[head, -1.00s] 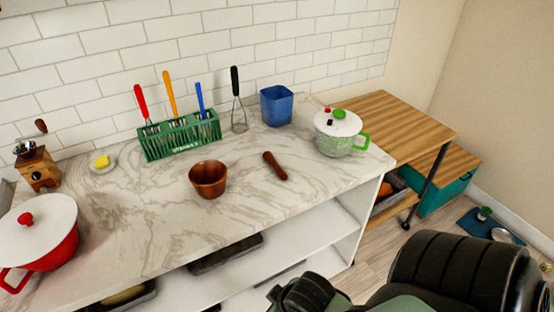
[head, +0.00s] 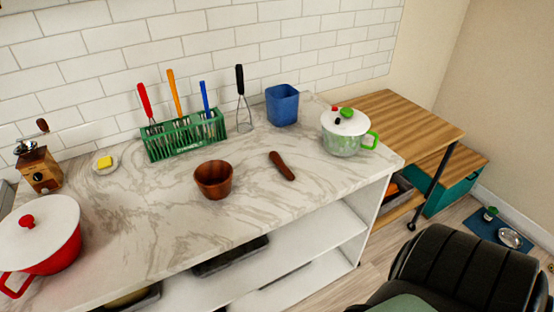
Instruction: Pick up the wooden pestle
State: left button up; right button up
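The wooden pestle (head: 282,166) is a short dark brown stick with a rounded end. It lies on the marble countertop (head: 150,225), slanted, to the right of a brown wooden mortar bowl (head: 213,179) and apart from it. The mortar stands upright and looks empty. Neither of my grippers is visible in the head view.
A green utensil rack (head: 186,137) and blue cup (head: 283,105) stand behind. A green pot (head: 345,141) stands right of the pestle, a red pot (head: 40,236) far left. Counter around the pestle is clear.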

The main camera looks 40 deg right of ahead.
aim_at(274, 155)
jog(key=i+z, duration=0.15)
jog(key=z, duration=0.2)
jog(key=i+j+z, duration=0.1)
jog(key=z, duration=0.25)
jog(key=i+j+z, duration=0.1)
jog(key=z, duration=0.25)
